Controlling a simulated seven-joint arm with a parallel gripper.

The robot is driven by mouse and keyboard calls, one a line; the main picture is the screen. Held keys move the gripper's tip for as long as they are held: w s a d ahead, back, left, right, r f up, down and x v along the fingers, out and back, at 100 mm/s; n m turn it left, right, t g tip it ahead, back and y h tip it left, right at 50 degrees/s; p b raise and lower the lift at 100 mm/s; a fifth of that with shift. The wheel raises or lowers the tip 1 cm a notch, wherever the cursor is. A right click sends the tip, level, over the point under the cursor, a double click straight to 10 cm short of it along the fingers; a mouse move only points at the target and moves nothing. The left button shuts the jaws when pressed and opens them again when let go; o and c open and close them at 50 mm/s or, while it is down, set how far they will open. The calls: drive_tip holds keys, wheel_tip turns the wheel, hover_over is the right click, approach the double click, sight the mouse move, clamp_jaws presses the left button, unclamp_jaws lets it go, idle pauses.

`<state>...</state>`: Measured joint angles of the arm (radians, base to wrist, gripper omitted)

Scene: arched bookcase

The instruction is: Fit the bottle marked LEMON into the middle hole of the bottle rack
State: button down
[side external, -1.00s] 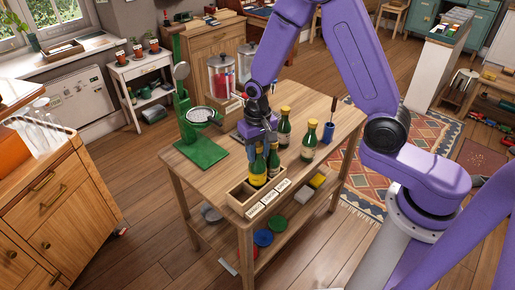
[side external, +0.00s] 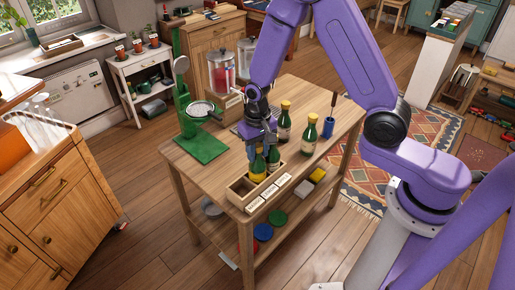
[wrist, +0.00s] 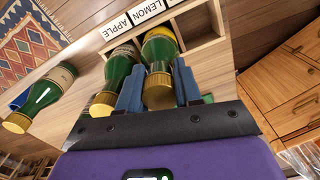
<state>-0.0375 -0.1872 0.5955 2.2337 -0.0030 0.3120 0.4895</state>
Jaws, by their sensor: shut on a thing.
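My gripper (wrist: 153,90) is shut on a green bottle with a gold cap and a yellow label (wrist: 160,48). In the side view my gripper (side external: 263,142) points down over the wooden bottle rack (side external: 238,198), and the yellow label (side external: 258,177) shows at the rack's middle hole. The bottle looks upright, with its lower end hidden by the rack; its depth is unclear. In the wrist view the rack's front tags read APPLE and LEMON (wrist: 147,8); a third is cut off. Another green bottle (wrist: 120,68) stands in the APPLE end hole, close beside my finger. The opposite end hole (wrist: 200,25) is empty.
Two more green bottles (side external: 285,121) (side external: 309,136) stand on the table behind the rack. A blue cup with a brush (side external: 328,127) is at the right. A green stand (side external: 203,145) is at the left. The table's front edge lies close to the rack.

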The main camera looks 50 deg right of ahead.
drive_tip(key=shift+f, duration=0.3)
drive_tip(key=c, duration=0.7)
unclamp_jaws()
wheel_tip(320, 180, up, 18)
drive_tip(key=shift+f, duration=0.25)
drive_tip(key=shift+s, duration=0.1)
drive_tip(key=s+n, duration=0.5)
drive_tip(key=s, duration=0.3)
drive_tip(key=s+d+n, duration=0.1)
drive_tip(key=s+n, duration=0.4)
drive_tip(key=s, duration=0.4)
drive_tip(key=s+n, duration=0.5)
drive_tip(key=s, duration=0.3)
drive_tip(key=shift+s+d+r+n, duration=0.1)
drive_tip(key=shift+s+d+n, duration=0.15)
drive_tip(key=shift+d+n, duration=0.1)
